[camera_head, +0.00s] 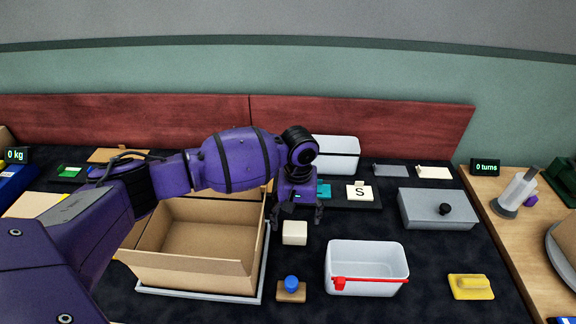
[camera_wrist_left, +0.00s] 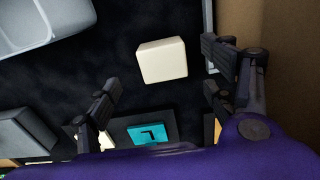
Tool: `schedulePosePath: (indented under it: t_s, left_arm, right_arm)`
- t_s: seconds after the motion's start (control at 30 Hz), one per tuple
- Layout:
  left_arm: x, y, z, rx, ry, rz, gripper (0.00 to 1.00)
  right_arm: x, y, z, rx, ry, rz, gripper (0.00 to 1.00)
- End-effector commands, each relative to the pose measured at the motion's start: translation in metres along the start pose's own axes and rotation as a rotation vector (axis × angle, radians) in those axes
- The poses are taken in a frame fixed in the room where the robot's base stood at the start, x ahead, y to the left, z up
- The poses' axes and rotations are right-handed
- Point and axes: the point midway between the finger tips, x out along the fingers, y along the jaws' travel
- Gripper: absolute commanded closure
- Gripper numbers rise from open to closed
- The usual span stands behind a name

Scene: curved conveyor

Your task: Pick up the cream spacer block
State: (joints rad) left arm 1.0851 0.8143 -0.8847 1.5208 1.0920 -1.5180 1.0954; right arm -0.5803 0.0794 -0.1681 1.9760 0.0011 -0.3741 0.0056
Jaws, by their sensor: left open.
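The cream spacer block (camera_head: 294,232) sits on the dark surface, just right of an open cardboard box. In the left wrist view the block (camera_wrist_left: 162,60) lies ahead of the fingers, between their lines and apart from both. My left gripper (camera_head: 297,222) is open and empty, pointing down just behind the block in the head view. In the left wrist view its two fingers (camera_wrist_left: 160,85) are spread wide. My right gripper is in neither view.
The open cardboard box (camera_head: 205,270) stands on a tray close left of the block. A white bin with a red clip (camera_head: 367,286) is front right. A blue-knobbed block (camera_head: 291,290) is in front. A grey lidded box (camera_head: 437,222) is farther right.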

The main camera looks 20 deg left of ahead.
Motion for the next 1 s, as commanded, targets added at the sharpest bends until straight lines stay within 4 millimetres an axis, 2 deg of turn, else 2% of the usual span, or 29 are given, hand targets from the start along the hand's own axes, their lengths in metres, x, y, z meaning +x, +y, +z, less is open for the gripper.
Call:
schedulePosePath:
  t_s: [0.37, 0.6, 0.93, 1.0]
  left_arm:
    - [0.037, -0.001, -0.003, 0.0, -0.001, -0.001, 0.23]
    - [0.072, -0.003, -0.008, 0.001, -0.001, 0.0, 0.23]
    - [0.077, -0.003, -0.009, 0.002, 0.002, 0.001, 0.23]
    - [0.077, -0.003, -0.009, 0.002, 0.002, 0.001, 0.33]
  right_arm:
    - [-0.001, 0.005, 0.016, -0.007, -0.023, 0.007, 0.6]
    - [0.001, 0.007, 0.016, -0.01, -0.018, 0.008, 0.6]
    - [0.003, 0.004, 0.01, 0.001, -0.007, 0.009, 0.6]
    - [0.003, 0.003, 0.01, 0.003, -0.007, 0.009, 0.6]
